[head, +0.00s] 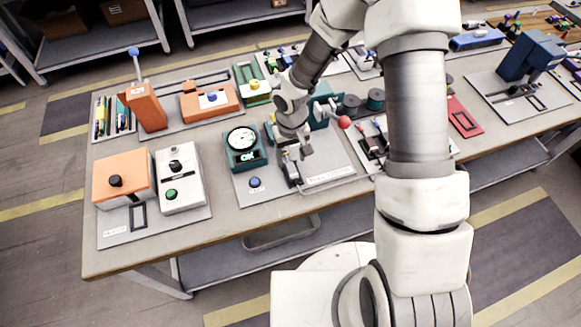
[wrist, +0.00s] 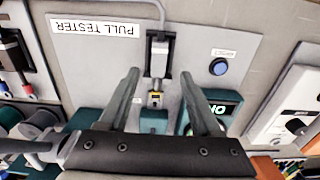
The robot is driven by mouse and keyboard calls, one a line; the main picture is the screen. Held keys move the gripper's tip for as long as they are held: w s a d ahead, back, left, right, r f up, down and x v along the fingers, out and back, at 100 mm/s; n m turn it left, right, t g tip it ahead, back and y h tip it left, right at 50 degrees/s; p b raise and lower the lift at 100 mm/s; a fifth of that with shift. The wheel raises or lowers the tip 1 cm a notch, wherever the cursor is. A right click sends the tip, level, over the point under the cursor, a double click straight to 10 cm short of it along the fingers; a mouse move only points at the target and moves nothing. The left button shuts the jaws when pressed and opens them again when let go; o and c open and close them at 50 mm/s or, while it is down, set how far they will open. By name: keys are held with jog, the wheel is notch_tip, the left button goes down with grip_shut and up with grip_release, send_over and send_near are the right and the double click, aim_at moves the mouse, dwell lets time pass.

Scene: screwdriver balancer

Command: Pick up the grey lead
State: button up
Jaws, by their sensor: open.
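The grey lead (wrist: 159,8) enters at the top edge of the wrist view and runs into a dark plug or holder (wrist: 159,52) on the grey pull tester plate. A small piece with a yellow band (wrist: 155,98) lies in line with it, nearer my gripper. My gripper (wrist: 160,73) is open, its two fingers on either side of this line with clear gaps. Nothing is held. In the head view my gripper (head: 297,157) is over the pull tester plate (head: 338,161), just behind the dark holder (head: 290,170). The arm hides part of the plate there.
A teal dial gauge (head: 243,147) stands left of my gripper, with a blue button (head: 255,183) in front. A red ball handle (head: 344,122) and dark spools (head: 375,98) are to the right. Orange and white boxes stand at the bench's left.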

aim_at(291, 166)
jog(key=shift+w+f, duration=0.2)
jog(key=shift+f, duration=0.65)
jog(key=shift+w+f, duration=0.15)
jog(key=shift+f, duration=0.75)
jog(key=shift+w+f, duration=0.2)
jog(key=shift+f, duration=0.65)
grip_shut()
